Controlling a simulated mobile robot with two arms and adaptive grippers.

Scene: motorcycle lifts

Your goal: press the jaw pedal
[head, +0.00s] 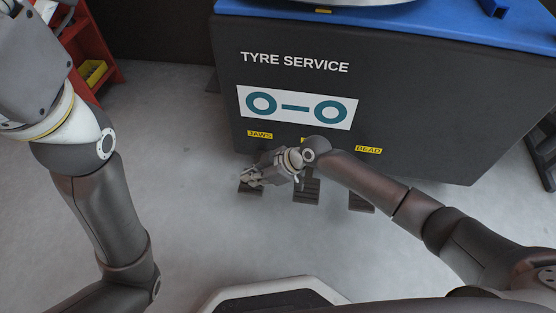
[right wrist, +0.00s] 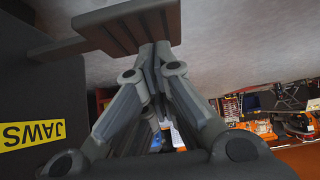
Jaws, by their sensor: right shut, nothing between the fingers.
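The jaw pedal (head: 250,189) is the leftmost dark pedal at the foot of the tyre service cabinet, below the yellow JAWS label (head: 260,134). My right gripper (head: 244,178) is shut and empty, with its fingertips over this pedal and hiding part of it. In the right wrist view the shut fingertips (right wrist: 155,50) overlap the edge of the ribbed pedal plate (right wrist: 125,28). I cannot tell whether they touch it. The JAWS label also shows upside down there (right wrist: 33,134). My left arm is in the head view, but its gripper is not.
A middle pedal (head: 306,192) and a right pedal (head: 361,203), below the BEAD label (head: 368,149), stand close to the right, partly under my right arm. The dark cabinet (head: 420,120) rises behind them. A red shelf (head: 88,45) stands at the back left. The grey floor in front is clear.

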